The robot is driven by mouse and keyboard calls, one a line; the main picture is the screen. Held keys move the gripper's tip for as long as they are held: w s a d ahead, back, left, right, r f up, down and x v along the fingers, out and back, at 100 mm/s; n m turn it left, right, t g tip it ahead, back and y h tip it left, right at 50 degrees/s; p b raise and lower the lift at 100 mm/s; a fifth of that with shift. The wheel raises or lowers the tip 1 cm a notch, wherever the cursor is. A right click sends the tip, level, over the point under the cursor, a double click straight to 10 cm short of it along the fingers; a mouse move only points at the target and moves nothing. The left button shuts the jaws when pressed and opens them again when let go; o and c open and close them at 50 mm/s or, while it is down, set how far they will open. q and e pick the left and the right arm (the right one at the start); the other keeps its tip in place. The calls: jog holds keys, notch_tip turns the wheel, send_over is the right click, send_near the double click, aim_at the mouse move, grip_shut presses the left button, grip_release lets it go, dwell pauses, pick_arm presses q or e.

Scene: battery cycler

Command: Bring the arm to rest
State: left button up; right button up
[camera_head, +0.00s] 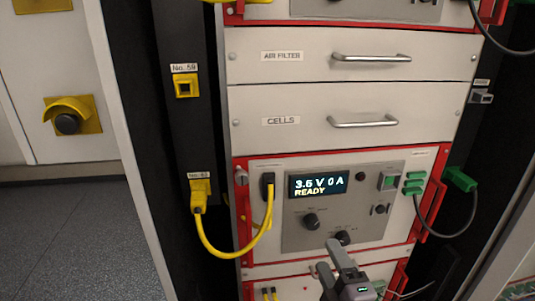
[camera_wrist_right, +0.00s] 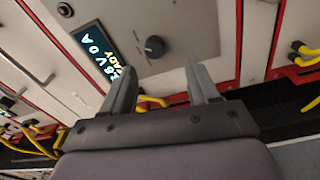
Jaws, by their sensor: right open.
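My right gripper (camera_head: 338,262) shows at the bottom of the head view, in front of the lower part of the battery cycler unit (camera_head: 300,232). In the right wrist view my right gripper (camera_wrist_right: 162,82) has its two fingers apart with nothing between them. The display also shows tilted in the wrist view (camera_wrist_right: 101,55). Whether the fingertips touch the panel cannot be told. My left gripper is not in view.
A yellow cable (camera_head: 232,256) loops from the unit to a socket on the left post. A green plug (camera_head: 460,179) with a dark cable is at the right. Above are the drawers "CELLS" (camera_head: 290,142) and "AIR FILTER" (camera_head: 280,72) with bar handles. Open floor (camera_head: 70,240) lies left.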

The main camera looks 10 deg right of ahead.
jog(key=s+d+f+m+g+p, duration=0.3)
jog(key=s+f+m+g+p, duration=0.2)
jog(key=s+f+m, duration=1)
jog(key=s+g, duration=0.2)
jog(key=shift+d+g+p, duration=0.2)
jog(key=shift+g+p, duration=0.15)
jog(key=shift+g, duration=0.05)
